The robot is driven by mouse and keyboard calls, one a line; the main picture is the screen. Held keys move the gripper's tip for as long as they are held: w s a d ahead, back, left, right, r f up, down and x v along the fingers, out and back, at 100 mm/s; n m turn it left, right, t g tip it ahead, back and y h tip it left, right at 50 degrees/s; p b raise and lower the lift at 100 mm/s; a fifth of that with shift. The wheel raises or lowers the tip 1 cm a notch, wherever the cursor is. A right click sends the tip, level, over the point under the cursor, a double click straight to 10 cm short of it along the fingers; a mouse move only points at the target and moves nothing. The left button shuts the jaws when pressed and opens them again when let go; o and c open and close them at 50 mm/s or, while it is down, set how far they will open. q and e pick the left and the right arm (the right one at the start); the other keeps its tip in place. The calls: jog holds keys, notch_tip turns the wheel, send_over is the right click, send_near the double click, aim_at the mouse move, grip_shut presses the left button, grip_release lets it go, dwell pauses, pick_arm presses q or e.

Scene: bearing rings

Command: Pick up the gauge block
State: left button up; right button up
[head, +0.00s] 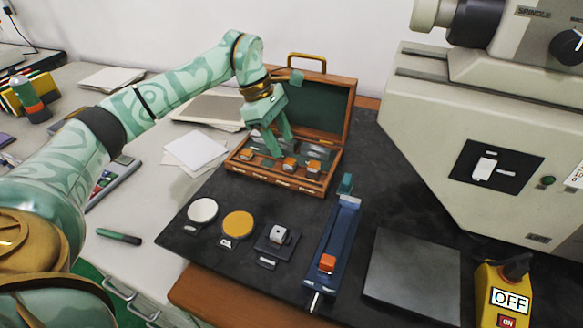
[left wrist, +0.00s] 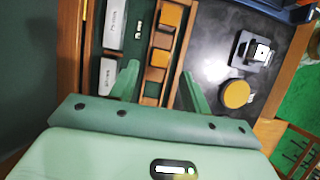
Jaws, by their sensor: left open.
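An open wooden case (head: 262,176) with a green lining holds several grey metal blocks and orange-topped pieces in slots. In the left wrist view, two labelled grey blocks (left wrist: 115,25) lie in the green compartment, with a small silver piece (left wrist: 138,30) beside them. I cannot tell which of these is the gauge block. Orange pieces (left wrist: 170,15) sit in the wooden row. My left gripper (head: 272,146) is open over the case. My right gripper is not in view.
On the dark mat stand a white disc (head: 202,210), a yellow disc (head: 238,224), a small stand with a silver cube (head: 280,235), and a blue fixture (head: 335,245). A grey plate (head: 412,264) lies right. A large machine (head: 480,130) stands behind it.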

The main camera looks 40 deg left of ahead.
aim_at(289, 160)
pick_arm(q)
jog(key=b+x, duration=0.2)
jog(key=x, duration=0.3)
jog(key=shift+f, duration=0.2)
jog(key=shift+r, duration=0.15)
jog(key=shift+c, duration=0.6)
grip_shut()
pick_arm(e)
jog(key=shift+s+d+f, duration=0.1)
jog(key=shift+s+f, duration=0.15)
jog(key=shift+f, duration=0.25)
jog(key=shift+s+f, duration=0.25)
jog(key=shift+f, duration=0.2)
